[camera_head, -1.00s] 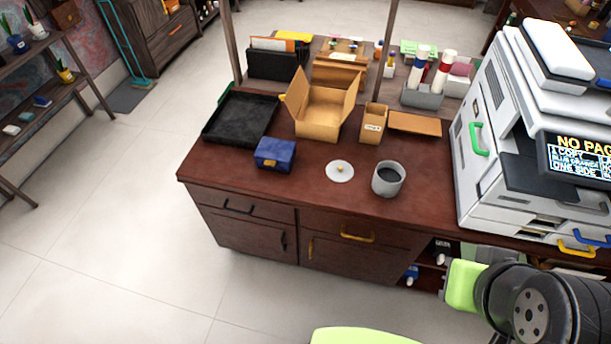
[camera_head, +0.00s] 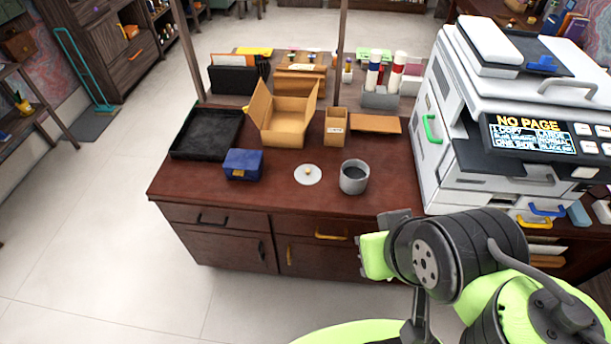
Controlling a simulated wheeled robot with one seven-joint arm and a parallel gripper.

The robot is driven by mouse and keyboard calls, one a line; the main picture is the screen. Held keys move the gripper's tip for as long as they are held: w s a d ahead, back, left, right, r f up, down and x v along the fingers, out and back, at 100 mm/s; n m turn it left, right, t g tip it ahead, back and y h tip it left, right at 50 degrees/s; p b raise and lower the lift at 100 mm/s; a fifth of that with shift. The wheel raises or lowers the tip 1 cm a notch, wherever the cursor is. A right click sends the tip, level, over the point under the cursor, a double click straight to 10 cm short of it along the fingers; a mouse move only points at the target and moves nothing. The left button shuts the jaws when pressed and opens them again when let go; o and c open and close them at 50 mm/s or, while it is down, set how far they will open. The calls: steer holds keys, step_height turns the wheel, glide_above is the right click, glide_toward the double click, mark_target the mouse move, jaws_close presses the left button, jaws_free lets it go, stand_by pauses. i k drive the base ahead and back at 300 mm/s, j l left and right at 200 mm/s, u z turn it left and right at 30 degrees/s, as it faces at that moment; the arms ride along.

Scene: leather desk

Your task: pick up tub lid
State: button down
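The tub lid (camera_head: 307,175) is a flat, pale grey disc with a small yellow knob. It lies on the reddish-brown leather desk (camera_head: 240,200), near the front edge. The open grey tub (camera_head: 354,178) stands upright just to its right, apart from it. My green and black arm reaches in from the lower right, in front of the desk and right of the lid. My gripper's fingers cannot be made out; they are hidden or out of frame.
A blue box (camera_head: 243,165) sits left of the lid, and a black tray (camera_head: 207,134) lies farther left. An open cardboard box (camera_head: 284,120), a small carton (camera_head: 335,128) and a flat brown pad (camera_head: 375,124) stand behind. A large copier (camera_head: 480,160) fills the right side.

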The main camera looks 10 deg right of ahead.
mark_target(307, 174)
steer(key=i+j+u, duration=0.3)
steer(key=i, duration=0.2)
steer(key=i+j+u, duration=0.1)
steer(key=i+u, duration=0.2)
steer(key=i, duration=0.2)
